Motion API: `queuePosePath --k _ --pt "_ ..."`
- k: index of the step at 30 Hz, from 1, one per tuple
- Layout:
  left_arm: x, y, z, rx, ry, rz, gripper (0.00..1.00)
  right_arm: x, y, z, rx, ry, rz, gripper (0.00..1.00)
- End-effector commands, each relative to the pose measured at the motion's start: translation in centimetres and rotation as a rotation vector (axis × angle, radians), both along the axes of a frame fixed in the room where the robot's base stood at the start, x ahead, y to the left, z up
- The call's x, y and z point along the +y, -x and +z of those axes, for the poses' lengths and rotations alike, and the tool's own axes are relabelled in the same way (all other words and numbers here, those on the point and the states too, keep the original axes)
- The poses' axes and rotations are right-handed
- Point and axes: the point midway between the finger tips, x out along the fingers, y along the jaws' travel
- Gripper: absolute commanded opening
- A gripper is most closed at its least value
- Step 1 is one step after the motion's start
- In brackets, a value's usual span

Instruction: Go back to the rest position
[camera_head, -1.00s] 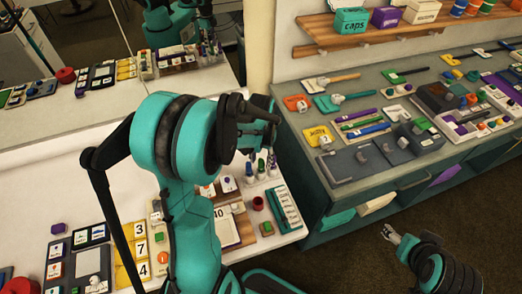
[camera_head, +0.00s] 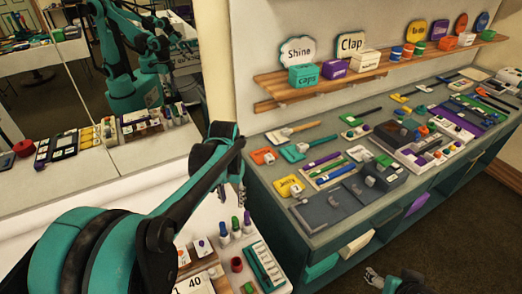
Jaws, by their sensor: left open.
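My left arm comes in from the lower left and bends down at its far end. My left gripper (camera_head: 231,195) hangs open and empty above the white table (camera_head: 207,215), behind a row of small coloured bottles. My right gripper (camera_head: 373,278) shows at the bottom edge, low over the dark floor, beside the counter front. It is small in the picture, and I cannot tell whether its fingers are open.
A long counter (camera_head: 327,230) with tools, blocks and trays runs along the wall. A wooden shelf (camera_head: 290,92) above it holds boxes and cups. A teal rack (camera_head: 262,265) and a red cup (camera_head: 236,264) stand near my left gripper. The floor (camera_head: 460,225) at the right is clear.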

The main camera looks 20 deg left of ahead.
Motion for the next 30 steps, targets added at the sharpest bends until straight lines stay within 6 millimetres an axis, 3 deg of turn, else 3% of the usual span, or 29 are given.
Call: queuePosePath --k 8,16,24,30 --pt "-1.4 1.2 1.0 -0.056 -0.012 -0.009 0.41 0.0 0.0 0.0 0.000 0.000 0.000 0.66" --pt "-6.4 6.2 3.1 -0.316 -0.042 -0.044 0.41 0.0 0.0 0.0 0.000 0.000 0.000 0.66" --pt "-9.8 10.2 2.7 -0.551 -0.032 -0.070 0.41 0.0 0.0 0.0 0.000 0.000 0.000 0.66" --pt "-10.6 11.1 2.3 -0.618 -0.024 -0.076 0.41 0.0 0.0 0.0 0.000 0.000 0.000 0.66"
